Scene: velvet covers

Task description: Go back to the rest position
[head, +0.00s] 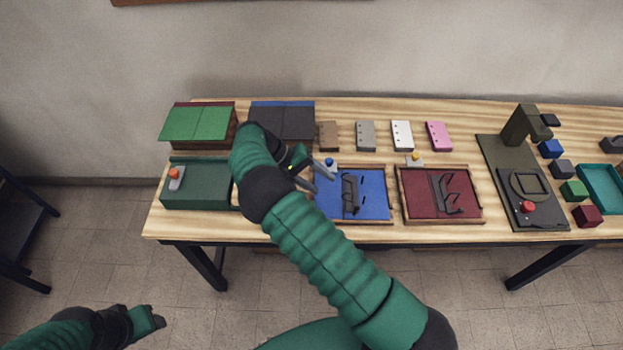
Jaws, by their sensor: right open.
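My right arm reaches from the lower right across the table. Its gripper (312,175) is open, above the left edge of the blue-lined tray (332,208), and no object shows between its fingers. Dark glasses (350,194) lie in that tray, just right of the gripper. My left gripper (148,320) is at the lower left, over the floor in front of the table and away from all objects; its jaw state is not clear. My right forearm hides part of the green box and the table's front edge.
The wooden table (440,232) holds a red-lined tray (472,208) with glasses, a green-lidded box (197,124), a dark-lidded box (290,121), a green box with a red knob (196,193), several small blocks along the back, and a dark press (508,160) at right. A dark chair (22,225) stands left.

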